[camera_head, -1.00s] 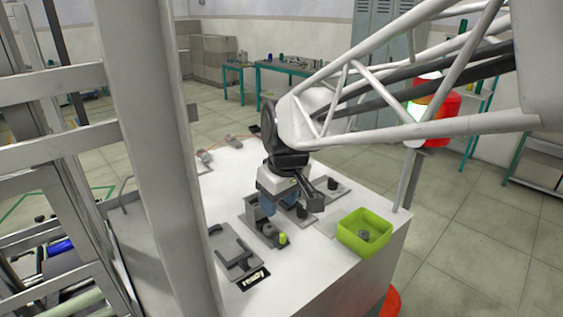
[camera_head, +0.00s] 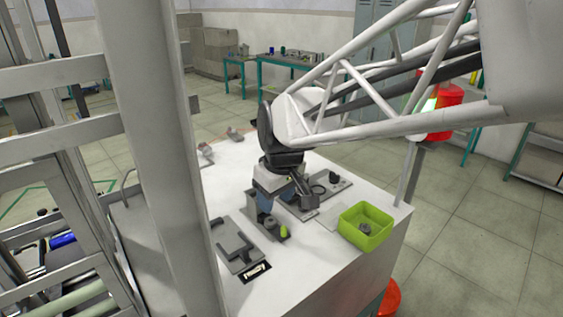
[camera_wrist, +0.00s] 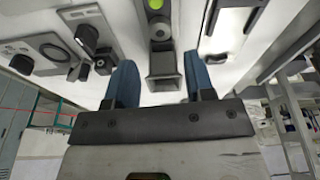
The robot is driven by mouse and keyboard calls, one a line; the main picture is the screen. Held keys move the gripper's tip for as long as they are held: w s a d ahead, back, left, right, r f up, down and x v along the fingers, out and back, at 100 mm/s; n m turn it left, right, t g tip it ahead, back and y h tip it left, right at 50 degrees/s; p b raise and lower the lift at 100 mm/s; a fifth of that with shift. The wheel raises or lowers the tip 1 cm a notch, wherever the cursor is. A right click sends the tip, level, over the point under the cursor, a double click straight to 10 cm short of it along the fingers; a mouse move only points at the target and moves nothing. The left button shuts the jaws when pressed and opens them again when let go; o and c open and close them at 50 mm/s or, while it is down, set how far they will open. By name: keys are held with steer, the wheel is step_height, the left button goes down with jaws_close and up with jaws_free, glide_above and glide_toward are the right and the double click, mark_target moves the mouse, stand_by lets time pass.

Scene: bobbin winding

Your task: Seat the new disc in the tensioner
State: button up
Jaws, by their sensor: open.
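My gripper (camera_head: 264,207) is open, with its blue fingers apart and nothing visibly held between them. It is low over the grey tensioner fixture with the yellow-green knob (camera_head: 284,232). In the wrist view, my gripper (camera_wrist: 160,84) has one finger on each side of a hollow grey square post (camera_wrist: 163,66) of that fixture; I cannot tell if they touch. A dark grey disc (camera_head: 365,228) lies in the green bin. A ring-like round part (camera_head: 318,190) sits on a grey plate behind my gripper. I cannot tell which of these is the new disc.
The green bin (camera_head: 345,226) stands near the right edge of the white table (camera_head: 315,262). A grey plate with a dark handle (camera_head: 236,245) and a black label (camera_head: 257,272) lie front left. Black knobs (camera_wrist: 87,38) rise beside the wrist view's left side. A pale column crosses the head view.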

mark_target(271, 220)
steer(key=shift+w+a+f, duration=0.15)
steer(key=shift+f, duration=0.85)
steer(key=shift+w+a+f, duration=0.1)
steer(key=shift+a+f, duration=0.05)
steer(key=shift+f, duration=0.9)
steer(key=shift+w+a+f, duration=0.15)
steer(key=shift+f, duration=0.85)
steer(key=c, duration=0.6)
steer(key=shift+r, duration=0.25)
steer(key=shift+r, duration=2.3)
